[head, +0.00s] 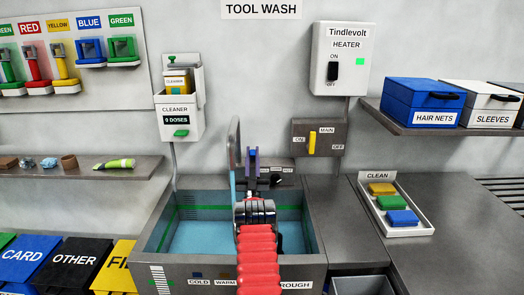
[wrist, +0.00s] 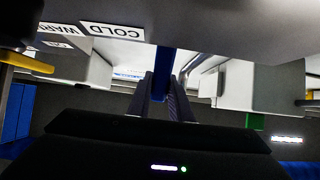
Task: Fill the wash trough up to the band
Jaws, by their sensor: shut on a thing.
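The wash trough (head: 149,252) is a grey basin with pale blue water (head: 200,240) in it. A green band (head: 188,207) runs along its inner walls, and the water surface lies below it. A curved grey spout (head: 235,140) stands at the back, with a pale blue strip (head: 233,188) below it that looks like running water. My gripper (head: 252,160) is over the back of the trough, shut on a blue lever (wrist: 161,75), which is beside the COLD label (wrist: 117,31) in the wrist view. My red arm hides part of the trough.
A yellow MAIN lever (head: 312,143) stands upright on its wall box. A heater (head: 344,60) with a black switch and a green light is above it. A cleaner dispenser (head: 180,110) hangs at left. A CLEAN tray (head: 407,232) with coloured blocks sits on the right counter.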

